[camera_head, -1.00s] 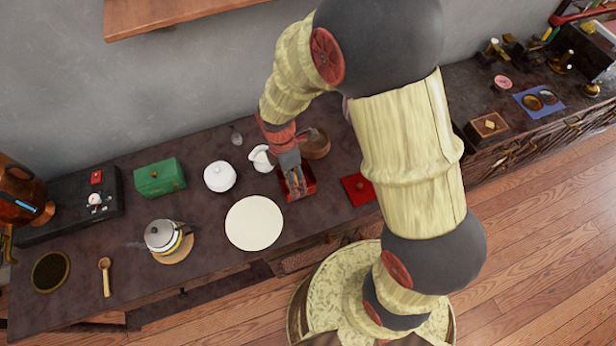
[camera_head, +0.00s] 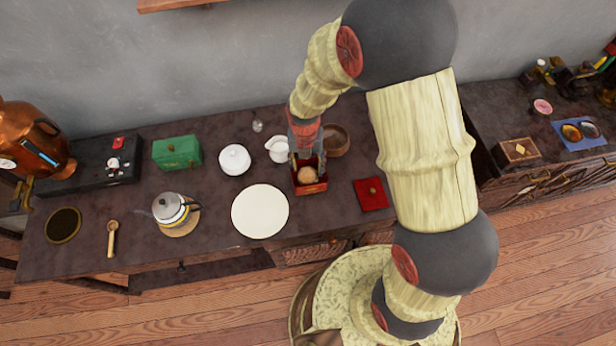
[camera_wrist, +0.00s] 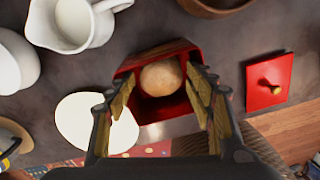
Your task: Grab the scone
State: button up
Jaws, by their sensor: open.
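The scone (camera_head: 307,175) is a round, light brown ball in an open red box (camera_head: 311,188) on the dark counter. In the wrist view the scone (camera_wrist: 162,78) sits in the red box (camera_wrist: 153,108), ahead of and between my two fingers. My gripper (camera_wrist: 157,95) is open, with nothing between its fingers. In the head view my gripper (camera_head: 305,152) hangs over the back of the box, and its fingertips are hard to make out. I cannot tell how far above the scone they are.
A white plate (camera_head: 260,212) lies left of the box, and a red lid (camera_head: 371,194) with a knob lies to its right. A white jug (camera_head: 278,149) and a brown bowl (camera_head: 335,140) stand close behind. A white sugar pot (camera_head: 234,160) and a teapot (camera_head: 170,209) stand further left.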

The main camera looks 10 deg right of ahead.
aim_at(308, 172)
jog(key=f+b, duration=0.1)
jog(key=f, duration=0.1)
jog(key=s+f+b, duration=0.1)
jog(key=f, duration=0.2)
jog(key=shift+s+d+f, duration=0.1)
jog(key=shift+f, duration=0.25)
jog(key=shift+w, duration=0.2)
jog(key=shift+s+r, duration=0.1)
jog(key=shift+r, duration=0.05)
jog(key=shift+c, duration=0.8)
jog(key=shift+w+r, duration=0.15)
jog(key=shift+w, duration=0.05)
jog(key=c, duration=0.7)
jog(key=shift+c, duration=0.7)
